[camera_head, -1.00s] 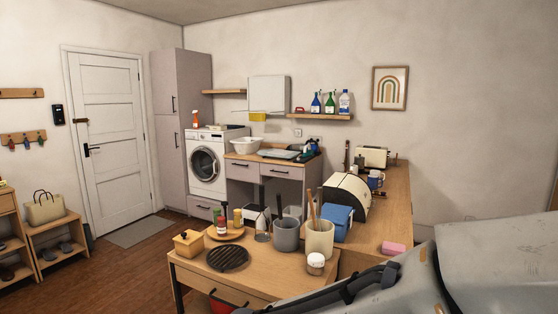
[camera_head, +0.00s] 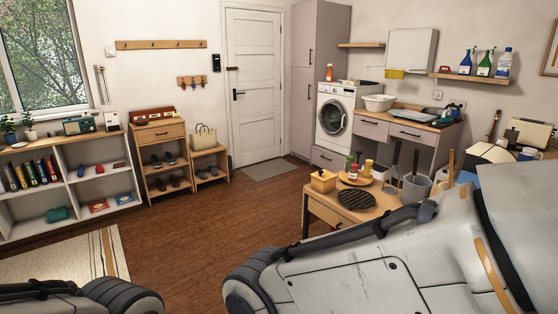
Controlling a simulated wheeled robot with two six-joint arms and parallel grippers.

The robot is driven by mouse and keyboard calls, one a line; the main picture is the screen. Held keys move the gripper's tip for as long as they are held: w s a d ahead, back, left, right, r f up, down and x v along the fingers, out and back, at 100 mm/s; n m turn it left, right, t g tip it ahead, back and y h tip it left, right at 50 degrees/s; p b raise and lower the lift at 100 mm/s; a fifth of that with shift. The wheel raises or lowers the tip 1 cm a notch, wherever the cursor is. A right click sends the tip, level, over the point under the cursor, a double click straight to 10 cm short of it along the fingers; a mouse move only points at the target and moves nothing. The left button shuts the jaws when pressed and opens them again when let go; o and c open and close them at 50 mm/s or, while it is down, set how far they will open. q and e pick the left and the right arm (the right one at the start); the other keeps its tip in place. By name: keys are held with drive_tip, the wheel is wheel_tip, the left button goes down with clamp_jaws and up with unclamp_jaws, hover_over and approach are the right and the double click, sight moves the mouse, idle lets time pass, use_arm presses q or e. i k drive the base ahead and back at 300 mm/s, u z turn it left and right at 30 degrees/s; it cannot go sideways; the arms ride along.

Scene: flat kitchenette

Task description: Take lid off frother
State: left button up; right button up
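I cannot pick out a frother or its lid in this view. A black round trivet (camera_head: 356,199) and a small wooden box (camera_head: 323,181) lie there too. My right arm crosses the lower right of the head view, and part of my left arm shows at the bottom left. Neither gripper is in view.
A washing machine (camera_head: 341,120) and a sink counter (camera_head: 408,128) stand along the back wall. A white shelf (camera_head: 68,178) with books and a shoe rack (camera_head: 162,160) are at the left. The wooden floor (camera_head: 220,225) in the middle is clear.

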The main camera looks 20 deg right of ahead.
sight(512, 137)
drive_tip(key=z, duration=0.1)
drive_tip(key=i, duration=1.9)
drive_tip(key=z, duration=0.2)
drive_tip(key=i, duration=2.15)
drive_tip(key=z, duration=0.4)
drive_tip(key=i, duration=1.8)
drive_tip(key=z, duration=1)
drive_tip(key=i, duration=2)
drive_tip(key=z, duration=1.85)
drive_tip(key=i, duration=1.5)
drive_tip(key=z, duration=0.9)
drive_tip(key=i, duration=1.4)
drive_tip(key=z, duration=0.15)
